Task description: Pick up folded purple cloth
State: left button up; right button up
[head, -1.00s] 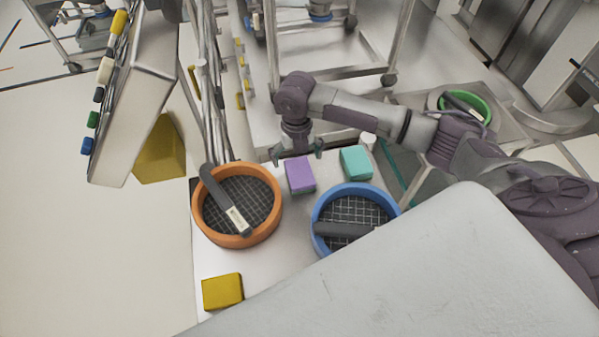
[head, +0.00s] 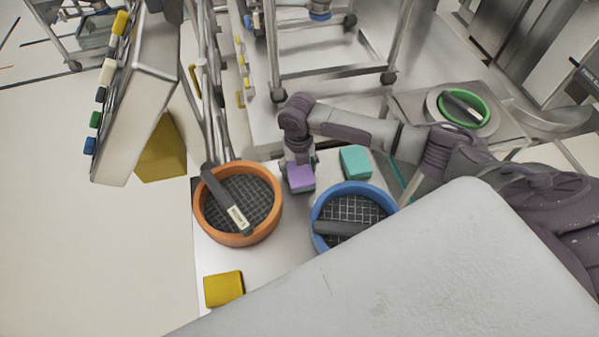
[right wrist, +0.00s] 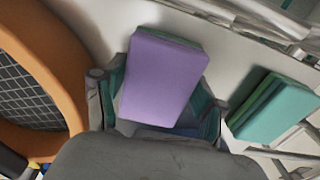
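The folded purple cloth (head: 301,178) lies on the pale table between the orange and blue round trays. My right gripper (head: 300,165) is lowered over its far end in the head view. In the right wrist view the purple cloth (right wrist: 161,78) sits between the spread fingers of my right gripper (right wrist: 158,105), one on each side. The fingers look open around it; any contact is hard to make out. The cloth rests on the table and hides part of the fingers. My left gripper is not in view.
A folded teal cloth (head: 355,162) lies close to the right. The orange tray (head: 272,222) and the blue tray (head: 320,240) hold mesh and dark handles. A yellow folded cloth (head: 223,289) lies at the near left. A green tray (head: 484,106) stands further right.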

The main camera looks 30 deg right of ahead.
jog(key=c, duration=0.3)
jog(key=shift+r, duration=0.1)
jog(key=shift+r, duration=0.3)
jog(key=r, duration=0.2)
jog(key=d+r+b, duration=0.1)
jog(key=shift+r, duration=0.35)
jog(key=s+d+r+b, duration=0.2)
jog(key=d+r, duration=0.4)
jog(key=d, duration=0.4)
jog(key=shift+s+d+r, duration=0.15)
jog(key=shift+s+r, duration=0.1)
jog(key=shift+s, duration=0.3)
